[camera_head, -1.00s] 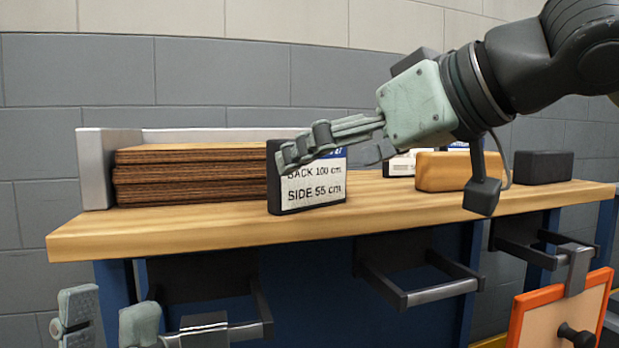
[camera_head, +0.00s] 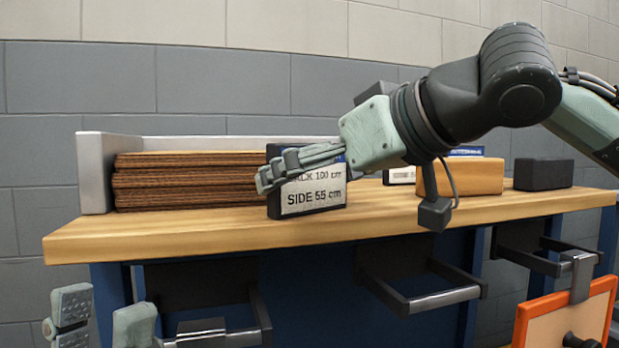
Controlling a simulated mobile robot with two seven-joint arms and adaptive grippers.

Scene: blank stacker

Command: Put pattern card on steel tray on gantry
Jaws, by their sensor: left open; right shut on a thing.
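The pattern card (camera_head: 312,198) is a dark block with a white label reading "SIDE 55 cm". It stands upright on the wooden bench top, right of the brown board stack. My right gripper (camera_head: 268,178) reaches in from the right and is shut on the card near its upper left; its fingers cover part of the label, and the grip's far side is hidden. The steel tray (camera_head: 94,172) is a grey metal piece with an end wall and back rim, holding the brown boards (camera_head: 190,182). My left gripper (camera_head: 100,318) is open and empty at lower left, below the bench top.
A wooden block (camera_head: 470,176), a second labelled card (camera_head: 402,176) and a black block (camera_head: 543,174) stand on the bench (camera_head: 170,236) at right. Metal brackets (camera_head: 440,298) hang below its front edge. An orange-framed panel (camera_head: 550,315) hangs at lower right.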

